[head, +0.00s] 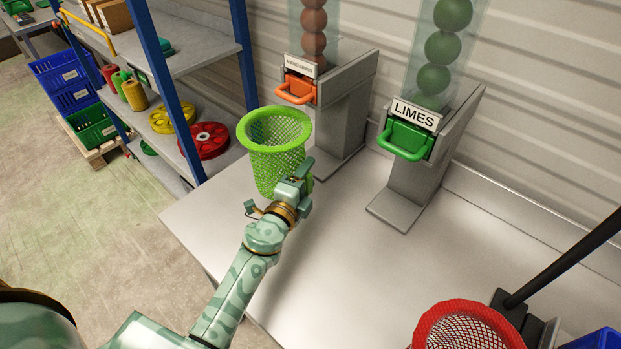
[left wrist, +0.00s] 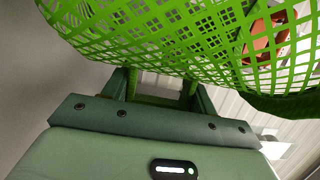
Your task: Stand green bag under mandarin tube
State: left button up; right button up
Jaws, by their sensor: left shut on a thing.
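The green mesh bag (head: 274,140) is upright with its round mouth open at the top, in front of the mandarin tube (head: 314,35) and a little to its left. My left gripper (head: 297,180) is shut on the bag's lower right side. The bag's mesh also fills the top of the left wrist view (left wrist: 190,35). I cannot tell whether its bottom touches the table. The mandarin tube holds orange-brown fruit above an orange handled gate (head: 297,88) on a grey stand. My right gripper is not in view.
A lime tube (head: 440,60) with a green gate (head: 405,137) stands to the right. A red mesh bag (head: 468,312) is at the front right by a black bar (head: 565,265). The grey table (head: 350,265) is clear in the middle. Shelves stand at the left.

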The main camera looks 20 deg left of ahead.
pick_arm(q)
jog(key=w+f+b, duration=0.2)
jog(key=f+b, duration=0.2)
jog(key=shift+w+d, duration=0.1)
jog(key=shift+w, duration=0.3)
jog(key=shift+r, duration=0.2)
jog(key=shift+f, duration=0.15)
jog(key=o, duration=0.9)
jog(key=shift+o, duration=0.2)
